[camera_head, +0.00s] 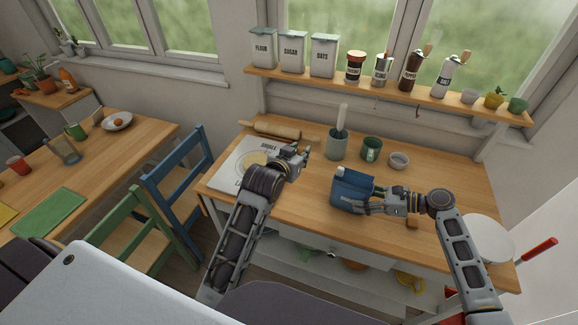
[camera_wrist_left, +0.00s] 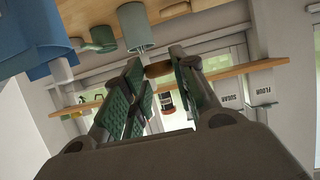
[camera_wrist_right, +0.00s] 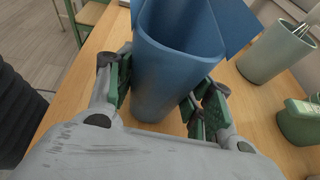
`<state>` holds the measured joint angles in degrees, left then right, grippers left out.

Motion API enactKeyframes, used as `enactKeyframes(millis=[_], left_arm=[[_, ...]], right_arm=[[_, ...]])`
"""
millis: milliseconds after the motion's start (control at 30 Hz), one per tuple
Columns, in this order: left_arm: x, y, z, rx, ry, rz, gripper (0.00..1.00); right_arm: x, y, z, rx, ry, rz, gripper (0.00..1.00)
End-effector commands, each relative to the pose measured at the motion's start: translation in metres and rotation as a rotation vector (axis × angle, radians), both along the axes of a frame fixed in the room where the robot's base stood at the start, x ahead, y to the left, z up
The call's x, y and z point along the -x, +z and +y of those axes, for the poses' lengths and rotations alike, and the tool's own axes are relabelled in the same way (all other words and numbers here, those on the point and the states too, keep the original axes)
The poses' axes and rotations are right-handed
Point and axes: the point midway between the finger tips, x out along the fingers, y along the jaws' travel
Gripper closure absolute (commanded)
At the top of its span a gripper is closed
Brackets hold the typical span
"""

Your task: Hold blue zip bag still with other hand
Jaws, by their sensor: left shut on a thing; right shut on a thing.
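The blue zip bag (camera_head: 351,189) stands on the wooden worktop. In the right wrist view the bag (camera_wrist_right: 175,75) looks upright, with an open mouth at the top and a flap beyond it. My right gripper (camera_head: 372,203) is shut on it, with fingers on both sides in the right wrist view (camera_wrist_right: 160,100). My left gripper (camera_head: 303,153) is above the worktop, left of the bag and apart from it. In the left wrist view its fingers (camera_wrist_left: 158,85) are around a small brown thing (camera_wrist_left: 158,70), too unclear to name. The bag (camera_wrist_left: 30,40) shows there at upper left.
A grey-green utensil pot (camera_head: 337,145), a green mug (camera_head: 371,149) and a small bowl (camera_head: 399,160) stand behind the bag. A rolling pin (camera_head: 275,130) and a printed board (camera_head: 236,165) lie at left. The worktop between the grippers is clear.

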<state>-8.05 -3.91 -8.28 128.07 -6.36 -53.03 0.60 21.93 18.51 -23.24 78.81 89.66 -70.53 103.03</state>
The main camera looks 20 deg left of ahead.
Motion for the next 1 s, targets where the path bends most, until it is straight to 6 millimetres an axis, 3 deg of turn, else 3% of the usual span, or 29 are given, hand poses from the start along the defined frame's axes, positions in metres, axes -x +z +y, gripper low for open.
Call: enactKeyframes(millis=[567,1000], left_arm=[[-0.025,0.081,-0.071,-0.001,-0.126,-0.003,0.83],[-0.025,0.127,-0.148,-0.002,-0.252,-0.001,0.83]], right_arm=[[0.000,-0.001,0.000,0.001,0.000,0.001,0.74],[0.000,-0.001,0.000,0.001,0.000,0.001,0.74]])
